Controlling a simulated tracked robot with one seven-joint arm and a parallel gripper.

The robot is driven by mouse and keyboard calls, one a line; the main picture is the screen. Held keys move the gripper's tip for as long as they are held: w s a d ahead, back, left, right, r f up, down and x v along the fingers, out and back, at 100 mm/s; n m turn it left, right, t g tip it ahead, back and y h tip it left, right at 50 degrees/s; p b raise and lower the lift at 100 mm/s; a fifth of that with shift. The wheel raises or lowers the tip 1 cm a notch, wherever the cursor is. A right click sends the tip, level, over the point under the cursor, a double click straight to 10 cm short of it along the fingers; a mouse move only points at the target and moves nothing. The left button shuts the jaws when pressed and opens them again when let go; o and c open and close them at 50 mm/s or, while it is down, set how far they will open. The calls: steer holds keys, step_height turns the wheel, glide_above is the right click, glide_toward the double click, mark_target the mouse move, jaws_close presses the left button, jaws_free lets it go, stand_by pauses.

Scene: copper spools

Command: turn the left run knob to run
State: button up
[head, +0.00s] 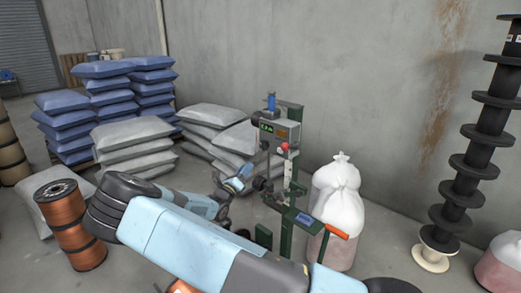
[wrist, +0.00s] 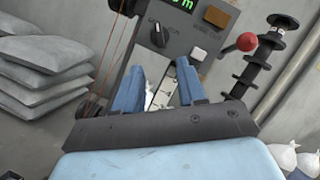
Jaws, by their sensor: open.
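The grey control box (head: 278,130) sits on a green-framed winding machine in the head view. In the wrist view, the panel (wrist: 178,66) shows a dark round knob (wrist: 157,36) at its left, under a green-lit display (wrist: 182,4). The knob's markings are too small to read. My gripper (wrist: 161,72) is open and empty, its two blue fingers pointing at the panel. The knob shows beyond and between the fingertips, nearer the left one, with no visible contact. In the head view, my gripper (head: 246,171) is just left of and below the box.
A brown square button (wrist: 215,17), a pale switch (wrist: 197,52) and a red ball (wrist: 247,41) are right of the knob. Thin copper wires (wrist: 108,45) run left of the panel. White sacks (head: 337,205) stand right of the machine; a copper spool (head: 70,222) stands left.

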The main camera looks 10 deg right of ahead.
mark_target(262, 146)
steer(key=x, duration=1.3)
steer(key=shift+w+d, duration=0.1)
steer(key=shift+w, duration=0.3)
jaws_close()
